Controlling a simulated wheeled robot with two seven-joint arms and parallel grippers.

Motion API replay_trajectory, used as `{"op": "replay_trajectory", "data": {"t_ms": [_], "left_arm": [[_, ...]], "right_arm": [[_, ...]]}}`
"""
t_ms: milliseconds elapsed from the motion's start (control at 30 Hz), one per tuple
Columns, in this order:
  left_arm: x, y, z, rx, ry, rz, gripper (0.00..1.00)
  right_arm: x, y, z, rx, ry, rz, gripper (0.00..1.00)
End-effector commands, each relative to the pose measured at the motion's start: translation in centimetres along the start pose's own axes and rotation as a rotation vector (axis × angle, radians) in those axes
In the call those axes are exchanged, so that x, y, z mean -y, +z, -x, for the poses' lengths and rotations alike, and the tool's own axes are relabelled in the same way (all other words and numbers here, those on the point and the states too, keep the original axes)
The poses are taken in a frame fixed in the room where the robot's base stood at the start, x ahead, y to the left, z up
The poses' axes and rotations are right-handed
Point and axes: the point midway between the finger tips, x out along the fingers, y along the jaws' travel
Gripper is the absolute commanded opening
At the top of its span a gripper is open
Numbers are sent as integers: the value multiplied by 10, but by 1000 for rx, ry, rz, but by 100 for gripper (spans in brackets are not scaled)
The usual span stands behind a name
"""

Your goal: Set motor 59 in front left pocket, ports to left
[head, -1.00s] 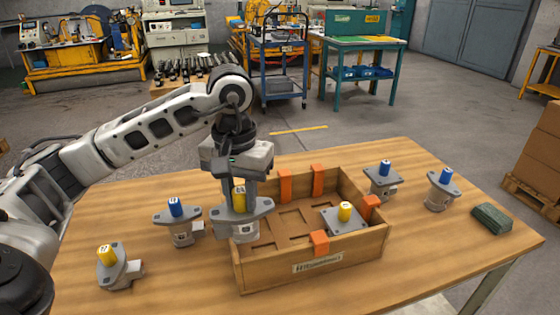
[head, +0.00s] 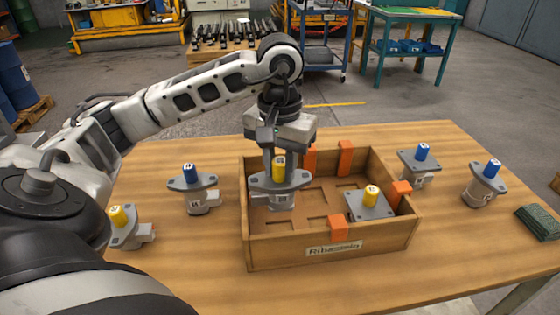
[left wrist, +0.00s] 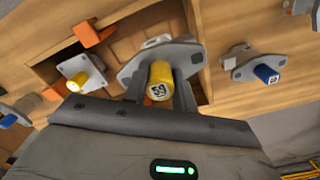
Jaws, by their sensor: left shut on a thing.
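Motor 59 (head: 281,184) has a grey flanged body and a yellow shaft cap. The number 59 reads on the cap in the left wrist view (left wrist: 159,82). My left gripper (head: 278,166) is shut on it from above, with a finger on either side of the cap. The motor hangs roughly upright over the left part of the wooden box (head: 262,250), inside its left wall. A recessed pocket (head: 284,223) shows at the front left of the box floor, partly below the held motor. My right gripper is not in view.
Another yellow-capped motor (head: 370,204) sits at the box's front right, near orange blocks (head: 339,229). Blue-capped motors stand left (head: 198,190) and right (head: 418,163) of the box. A yellow-capped motor (head: 128,232) stands at far left, a green block (head: 540,222) at far right.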

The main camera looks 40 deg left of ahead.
Motion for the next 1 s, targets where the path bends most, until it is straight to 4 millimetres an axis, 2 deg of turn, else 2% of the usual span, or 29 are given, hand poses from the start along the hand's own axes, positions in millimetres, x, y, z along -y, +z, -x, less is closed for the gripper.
{"op": "replay_trajectory", "data": {"t_ms": [1000], "left_arm": [[0,-1,-66,-4,1,0,0]], "right_arm": [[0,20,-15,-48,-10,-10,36]]}}
